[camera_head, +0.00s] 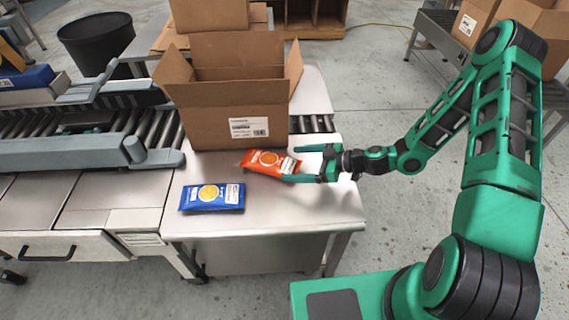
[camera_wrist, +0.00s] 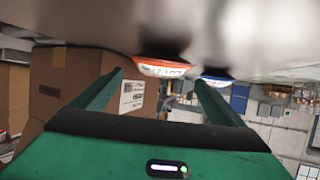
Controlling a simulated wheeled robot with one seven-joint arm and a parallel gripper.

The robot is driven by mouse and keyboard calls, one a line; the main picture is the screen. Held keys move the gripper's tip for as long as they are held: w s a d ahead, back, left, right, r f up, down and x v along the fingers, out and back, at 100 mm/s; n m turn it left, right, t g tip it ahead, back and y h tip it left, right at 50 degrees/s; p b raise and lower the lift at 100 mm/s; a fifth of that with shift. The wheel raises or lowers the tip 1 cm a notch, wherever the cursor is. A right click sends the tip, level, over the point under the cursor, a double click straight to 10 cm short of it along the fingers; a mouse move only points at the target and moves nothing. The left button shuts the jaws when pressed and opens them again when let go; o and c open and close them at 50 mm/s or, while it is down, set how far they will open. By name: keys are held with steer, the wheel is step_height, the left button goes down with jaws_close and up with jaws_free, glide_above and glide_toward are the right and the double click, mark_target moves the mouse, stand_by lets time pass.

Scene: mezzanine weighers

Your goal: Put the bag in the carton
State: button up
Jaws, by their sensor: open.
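An orange bag (camera_head: 268,161) lies on the metal table in front of the carton; it also shows at the top of the wrist view (camera_wrist: 162,67). A blue bag (camera_head: 212,197) lies on the table nearer the front left and shows in the wrist view (camera_wrist: 218,78). The open carton (camera_head: 238,122) stands at the back of the table with its flaps up; its inside is hidden. My gripper (camera_head: 304,163) is open at the right end of the orange bag, its fingers reaching toward that end. I cannot tell whether they touch it.
A roller conveyor (camera_head: 100,140) with a grey rail runs to the left. A black bin (camera_head: 97,42) stands behind it. Another carton (camera_head: 210,14) is behind the open one. The table's front right (camera_head: 310,205) is bare.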

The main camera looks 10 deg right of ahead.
steer(key=v, duration=0.4)
steer(key=shift+s+d+r, duration=0.1)
steer(key=shift+d, duration=0.2)
steer(key=shift+s+d+r, duration=0.1)
steer(key=shift+s+d, duration=0.05)
